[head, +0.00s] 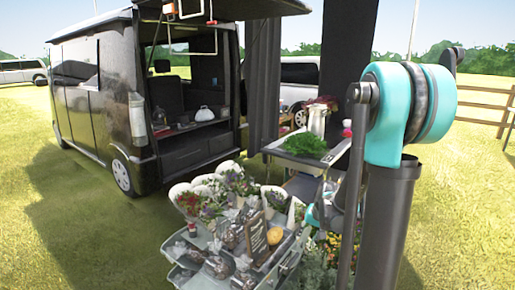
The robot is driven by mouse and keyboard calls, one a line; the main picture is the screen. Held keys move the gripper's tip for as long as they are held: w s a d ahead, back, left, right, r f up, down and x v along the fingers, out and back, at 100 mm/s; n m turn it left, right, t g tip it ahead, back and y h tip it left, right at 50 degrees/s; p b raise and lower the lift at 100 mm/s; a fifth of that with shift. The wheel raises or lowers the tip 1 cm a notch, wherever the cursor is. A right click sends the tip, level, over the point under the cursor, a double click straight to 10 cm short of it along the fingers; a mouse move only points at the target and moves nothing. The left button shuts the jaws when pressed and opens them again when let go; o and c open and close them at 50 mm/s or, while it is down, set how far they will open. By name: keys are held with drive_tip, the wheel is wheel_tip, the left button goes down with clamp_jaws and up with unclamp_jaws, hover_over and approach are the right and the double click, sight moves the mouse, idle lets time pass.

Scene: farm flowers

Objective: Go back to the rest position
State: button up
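My arm with its turquoise joints fills the right of the head view, upright and close to the camera. A smaller turquoise and grey part of my arm shows lower down, beside the flower stand (283,268). My gripper's fingers cannot be made out there, so whether they are open or shut, or hold anything, does not show.
A dark van (100,95) with its rear open stands at left. Flowering plants (322,262) crowd the lower middle. Open grass (80,225) lies at left, a wooden fence (487,106) at right.

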drive_tip(key=s+r+n+h, duration=0.1)
drive_tip(key=s+n, duration=0.2)
drive_tip(key=s, duration=1.5)
drive_tip(key=shift+s+d+r+t+h, duration=0.15)
drive_tip(key=shift+r+t+h, duration=0.15)
drive_tip(key=shift+h, duration=0.1)
